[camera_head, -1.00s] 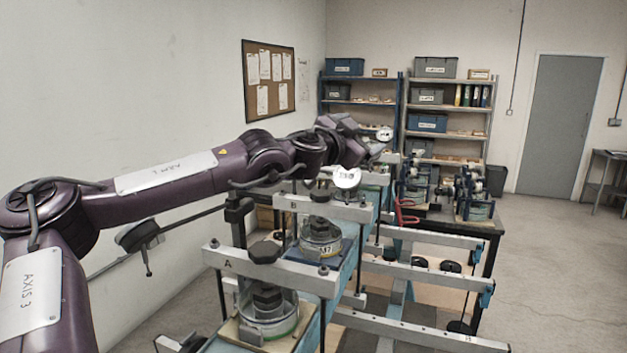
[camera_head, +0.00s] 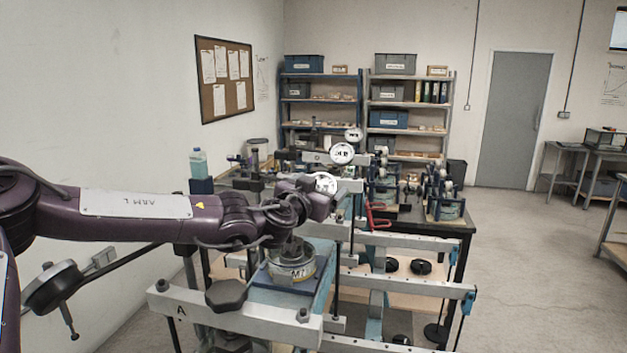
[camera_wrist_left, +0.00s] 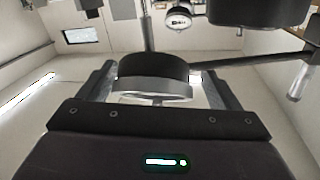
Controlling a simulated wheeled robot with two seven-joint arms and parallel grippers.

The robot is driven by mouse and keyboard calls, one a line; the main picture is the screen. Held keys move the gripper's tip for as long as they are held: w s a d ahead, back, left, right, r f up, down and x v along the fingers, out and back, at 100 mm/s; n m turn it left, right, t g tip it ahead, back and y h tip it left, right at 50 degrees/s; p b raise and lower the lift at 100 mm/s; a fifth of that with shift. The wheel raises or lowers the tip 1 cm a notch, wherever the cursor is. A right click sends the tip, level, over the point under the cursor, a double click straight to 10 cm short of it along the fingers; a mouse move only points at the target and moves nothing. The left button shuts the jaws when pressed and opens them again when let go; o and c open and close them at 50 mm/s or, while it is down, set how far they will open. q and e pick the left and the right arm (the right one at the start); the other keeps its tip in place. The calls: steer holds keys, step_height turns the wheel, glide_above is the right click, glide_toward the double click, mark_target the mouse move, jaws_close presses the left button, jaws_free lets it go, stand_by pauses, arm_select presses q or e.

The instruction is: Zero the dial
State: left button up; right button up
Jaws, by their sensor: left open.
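Several round white dials stand in a row along the lever frames in the head view. The nearest dial (camera_head: 326,183) is right beside my left gripper (camera_head: 322,203), with a second dial (camera_head: 342,153) and a third dial (camera_head: 354,134) farther back. In the left wrist view a dial with a black body and pale rim (camera_wrist_left: 155,92) shows nearly edge-on, between the two open fingers of my left gripper (camera_wrist_left: 158,75). Whether the fingers touch it I cannot tell. Its face and pointer are not readable. My right gripper is out of view.
Frame beam A (camera_head: 235,318) with a black knob (camera_head: 226,294) lies close below my left arm. A weight pot marked M7 (camera_head: 291,264) stands under the wrist. Grey beams (camera_head: 410,276) extend right. Open floor (camera_head: 540,270) lies beyond them.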

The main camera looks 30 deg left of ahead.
arm_select(q)
steer(key=shift+s+d+r, duration=0.1)
steer(key=shift+d+r, duration=0.05)
steer(key=shift+d, duration=0.05)
steer(key=shift+s+d+r, duration=0.1)
steer(key=shift+s+d, duration=0.05)
steer(key=shift+d, duration=0.05)
steer(key=shift+d+r, duration=0.1)
steer(key=shift+d, duration=0.05)
steer(key=shift+c, duration=2)
steer(key=shift+a, duration=0.2)
steer(key=c, duration=0.6)
steer(key=shift+f+m+h+b, duration=0.35)
steer(key=shift+m+b, duration=0.25)
steer(key=shift+b, duration=0.3)
steer(key=shift+r+m+h+b, duration=0.1)
steer(key=shift+m+h+b, duration=0.2)
steer(key=shift+m, duration=0.1)
steer(key=shift+r+h, duration=0.15)
steer(key=shift+h, duration=0.1)
steer(key=o, duration=1)
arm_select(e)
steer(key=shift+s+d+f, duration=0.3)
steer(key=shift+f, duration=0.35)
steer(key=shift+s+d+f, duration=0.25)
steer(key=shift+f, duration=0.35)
arm_select(q)
steer(key=shift+r, duration=0.1)
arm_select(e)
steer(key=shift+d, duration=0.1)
